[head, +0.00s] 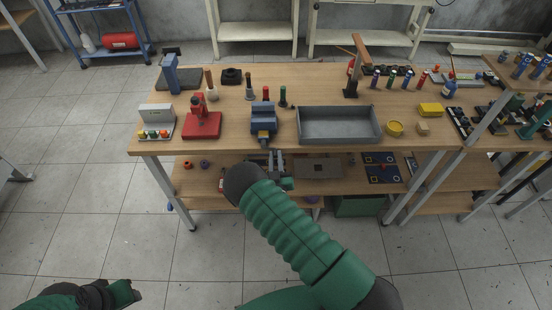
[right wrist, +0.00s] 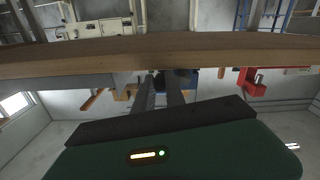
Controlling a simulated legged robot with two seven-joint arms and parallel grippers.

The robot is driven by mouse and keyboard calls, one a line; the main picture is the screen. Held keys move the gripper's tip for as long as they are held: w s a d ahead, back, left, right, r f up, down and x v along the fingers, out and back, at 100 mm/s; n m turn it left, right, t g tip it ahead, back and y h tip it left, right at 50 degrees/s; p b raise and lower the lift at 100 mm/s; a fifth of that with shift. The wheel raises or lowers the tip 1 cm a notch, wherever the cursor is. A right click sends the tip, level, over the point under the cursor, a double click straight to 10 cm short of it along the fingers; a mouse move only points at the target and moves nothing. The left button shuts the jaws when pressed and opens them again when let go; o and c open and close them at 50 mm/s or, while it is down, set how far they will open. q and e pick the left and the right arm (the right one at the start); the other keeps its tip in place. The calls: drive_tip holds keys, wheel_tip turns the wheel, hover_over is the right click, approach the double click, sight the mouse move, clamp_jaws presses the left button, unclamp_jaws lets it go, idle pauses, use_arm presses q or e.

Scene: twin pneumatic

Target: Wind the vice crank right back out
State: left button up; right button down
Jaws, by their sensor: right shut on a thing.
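The vice (head: 263,115), blue and grey with a yellowish part low on its front, stands at the front edge of the workbench. In the right wrist view, which looks upside down, a blue part of it (right wrist: 192,73) shows beyond the fingers. My right gripper (head: 270,158) is just in front of the bench edge, below the vice. It is shut on the vice crank, which is mostly hidden by the fingers and arm. The fingers also show in the right wrist view (right wrist: 162,90). My left gripper (head: 132,291) is low at the left, away from the bench; its jaws are too small to read.
A red press (head: 202,122) stands left of the vice. A grey tray (head: 340,137) stands to its right. Several upright tools stand behind it. The workbench (head: 235,144) has a lower shelf with parts, behind my right arm. The floor in front is clear.

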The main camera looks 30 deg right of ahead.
drive_tip(key=shift+a+r+n, duration=0.1)
drive_tip(key=shift+r+n, duration=0.1)
drive_tip(key=shift+n, duration=0.6)
drive_tip(key=shift+s+r+n, duration=0.1)
drive_tip(key=shift+r+n, duration=0.05)
drive_tip(key=shift+n, duration=0.25)
drive_tip(key=c, duration=1.7)
unclamp_jaws()
drive_tip(key=o, duration=0.3)
drive_tip(key=shift+r, duration=0.1)
drive_tip(key=shift+s, duration=0.1)
drive_tip(key=b+v, duration=0.1)
drive_tip(key=v, duration=1.5)
drive_tip(key=shift+s+a, duration=0.25)
drive_tip(key=shift+a, duration=0.05)
